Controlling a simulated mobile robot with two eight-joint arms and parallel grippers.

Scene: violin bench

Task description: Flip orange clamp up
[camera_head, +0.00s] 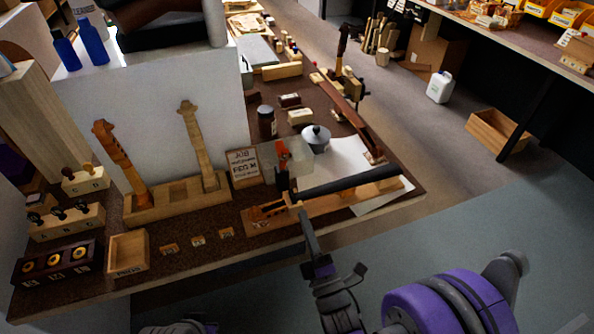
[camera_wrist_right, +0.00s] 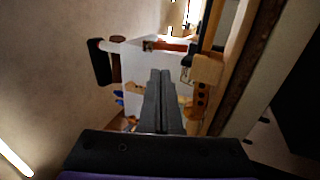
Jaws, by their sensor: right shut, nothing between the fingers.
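The orange clamp (camera_head: 281,154) stands near the bench's front edge in the head view, with an orange upper part and a dark part below it. It is beside a violin neck (camera_head: 375,192) with a black fingerboard (camera_head: 347,180), whose scroll end (camera_head: 266,211) points left. My right gripper (camera_head: 298,207) is at the neck near the scroll end, below the clamp in the picture. Its fingers are together and empty in the right wrist view (camera_wrist_right: 161,78). In that view I cannot tell the clamp's parts clearly.
Two carved necks stand in a wooden rack (camera_head: 175,201) at the left. A small open wooden box (camera_head: 128,252) is near the front edge. A grey-lidded pot (camera_head: 316,137) and a dark jar (camera_head: 267,122) stand behind the clamp. The floor to the right is mostly clear.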

